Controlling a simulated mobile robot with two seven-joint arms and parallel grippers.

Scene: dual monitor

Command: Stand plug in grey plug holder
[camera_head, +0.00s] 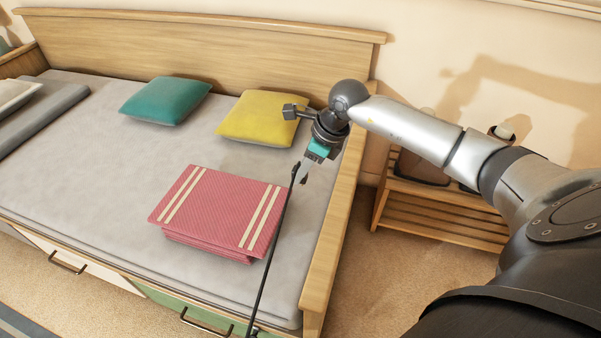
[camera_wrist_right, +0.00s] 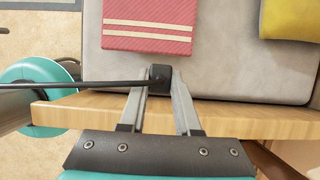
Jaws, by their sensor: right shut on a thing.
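A black plug (camera_wrist_right: 160,74) sits between the fingertips of my right gripper (camera_wrist_right: 160,92) in the right wrist view. Its black cord (camera_wrist_right: 105,84) runs off to the left. In the head view my right gripper (camera_head: 302,173) points down above the bed's right side rail, and the cord (camera_head: 269,257) hangs from it to the bottom edge. The plug is small and partly hidden by the fingers there. I cannot make out a grey plug holder in either view. My left gripper is not in view.
The bed (camera_head: 95,165) holds a folded red blanket (camera_head: 218,207), a yellow pillow (camera_head: 262,118) and a teal pillow (camera_head: 165,100). A slatted wooden stand (camera_head: 440,213) is right of the bed, partly behind my arm. Carpet (camera_head: 400,285) lies open between.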

